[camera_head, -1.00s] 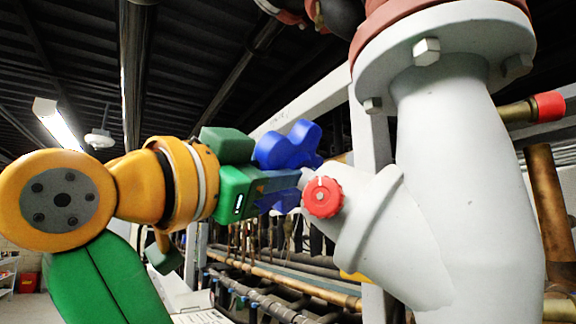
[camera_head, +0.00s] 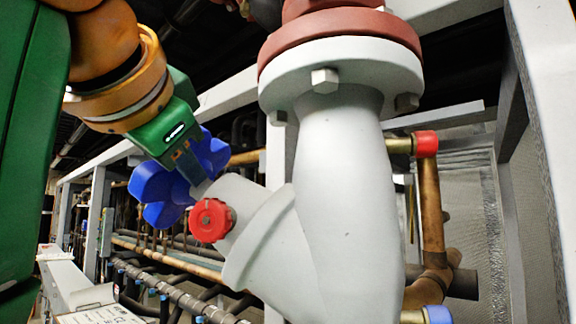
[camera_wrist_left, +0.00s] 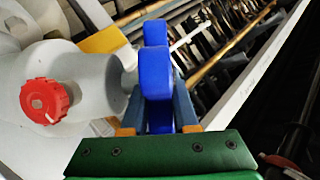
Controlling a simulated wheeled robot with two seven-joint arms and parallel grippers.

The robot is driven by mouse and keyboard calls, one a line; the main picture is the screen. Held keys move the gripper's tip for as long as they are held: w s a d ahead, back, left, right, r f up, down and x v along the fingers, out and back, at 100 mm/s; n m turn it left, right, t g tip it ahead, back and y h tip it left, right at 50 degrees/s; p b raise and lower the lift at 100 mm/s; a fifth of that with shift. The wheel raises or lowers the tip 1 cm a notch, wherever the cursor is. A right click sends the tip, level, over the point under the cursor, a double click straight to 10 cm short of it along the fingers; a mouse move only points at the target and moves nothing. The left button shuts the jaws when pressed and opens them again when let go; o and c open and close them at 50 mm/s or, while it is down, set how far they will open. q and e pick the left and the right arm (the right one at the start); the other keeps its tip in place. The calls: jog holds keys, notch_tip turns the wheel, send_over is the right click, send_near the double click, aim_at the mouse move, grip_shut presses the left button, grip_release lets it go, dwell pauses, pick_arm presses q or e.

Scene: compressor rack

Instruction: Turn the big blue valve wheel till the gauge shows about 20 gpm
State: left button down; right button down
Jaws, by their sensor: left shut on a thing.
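The big blue valve wheel (camera_head: 152,184) has rounded lobes and sits on the end of the pale grey valve body's angled branch (camera_head: 262,235), left of centre in the head view. My left gripper (camera_head: 186,160) reaches down to it from the upper left and is shut on the wheel. In the left wrist view, a lobe of the blue wheel (camera_wrist_left: 155,75) stands between the two fingers of my left gripper (camera_wrist_left: 160,120). The gripper hides part of the wheel. No gauge can be made out. My right gripper is not in view.
A small red knob (camera_head: 211,220) sticks out of the branch close to the wheel. The thick pale valve body (camera_head: 345,190) with its bolted flange stands just right. A red-capped pipe stub (camera_head: 425,144) and copper pipe (camera_head: 432,205) lie further right. Pipes and frame beams fill the background.

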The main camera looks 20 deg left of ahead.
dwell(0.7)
pick_arm(q)
jog(key=c, duration=0.7)
grip_release()
jog(key=shift+s, duration=0.15)
jog(key=shift+a, duration=0.1)
